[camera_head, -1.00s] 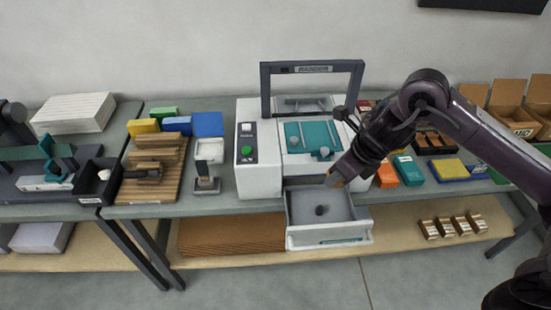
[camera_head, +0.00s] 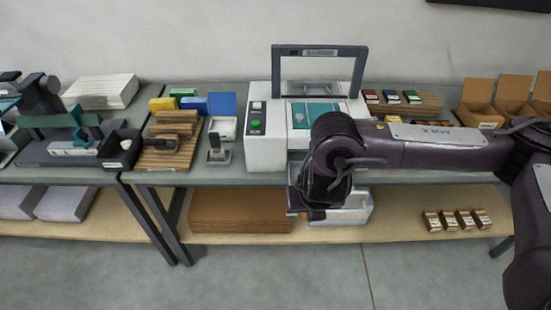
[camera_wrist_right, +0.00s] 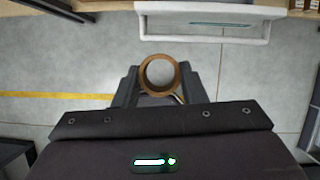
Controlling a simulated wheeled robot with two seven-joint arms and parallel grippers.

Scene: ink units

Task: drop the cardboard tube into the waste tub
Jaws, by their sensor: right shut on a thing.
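The cardboard tube (camera_wrist_right: 143,76) is a short brown ring-shaped piece seen end-on in the right wrist view. My right gripper (camera_wrist_right: 160,88) is shut on it, with a finger on each side. Bare floor shows beyond and through the tube. In the head view my right forearm and wrist (camera_head: 330,160) stand in front of the machine, and they hide the fingertips and the tube. I cannot make out a waste tub for certain in either view. My left gripper is not in view.
A white machine (camera_head: 266,155) with a raised frame stands on the table. Small boxes (camera_head: 448,220) sit on the lower shelf. The floor in front is clear.

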